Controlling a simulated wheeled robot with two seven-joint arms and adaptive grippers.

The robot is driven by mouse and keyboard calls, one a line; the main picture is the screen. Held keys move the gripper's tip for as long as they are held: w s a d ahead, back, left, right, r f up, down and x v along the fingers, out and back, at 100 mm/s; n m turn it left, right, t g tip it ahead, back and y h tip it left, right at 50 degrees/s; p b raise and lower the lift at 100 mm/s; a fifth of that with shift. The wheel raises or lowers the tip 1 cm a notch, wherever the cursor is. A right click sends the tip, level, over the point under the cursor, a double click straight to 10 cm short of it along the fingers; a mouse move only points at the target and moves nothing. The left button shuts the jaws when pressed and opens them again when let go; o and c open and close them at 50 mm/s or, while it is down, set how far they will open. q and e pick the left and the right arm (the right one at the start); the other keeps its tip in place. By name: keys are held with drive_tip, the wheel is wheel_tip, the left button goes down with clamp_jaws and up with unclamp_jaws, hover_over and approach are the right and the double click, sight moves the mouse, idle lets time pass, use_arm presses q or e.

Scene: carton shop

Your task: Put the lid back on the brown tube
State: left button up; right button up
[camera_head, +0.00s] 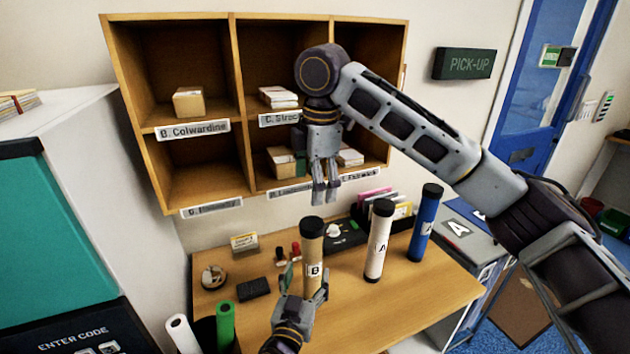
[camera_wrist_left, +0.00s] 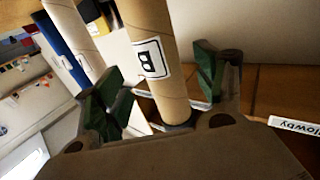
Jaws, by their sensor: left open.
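The brown tube (camera_head: 313,262), labelled B, stands upright on the desk. A black lid (camera_head: 312,223) shows at its top and looks seated; I cannot tell how firmly. My left gripper (camera_head: 305,283) is open, with one finger on each side of the tube's lower part. In the left wrist view the brown tube (camera_wrist_left: 150,62) runs between the green finger pads, with gaps visible, and its dark end (camera_wrist_left: 177,126) is partly hidden by the gripper body. My right gripper (camera_head: 325,192) hangs fingers down above the lid, apart from it; its finger spacing is unclear.
A white tube (camera_head: 378,245) marked A and a blue tube (camera_head: 426,225) stand to the right. A wooden pigeonhole shelf (camera_head: 240,90) is behind. The desk's front right is clear.

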use_arm(q)
drive_tip(key=v, duration=0.6)
idle(0.5)
drive_tip(key=shift+s, duration=0.2)
drive_tip(key=shift+f, duration=0.1)
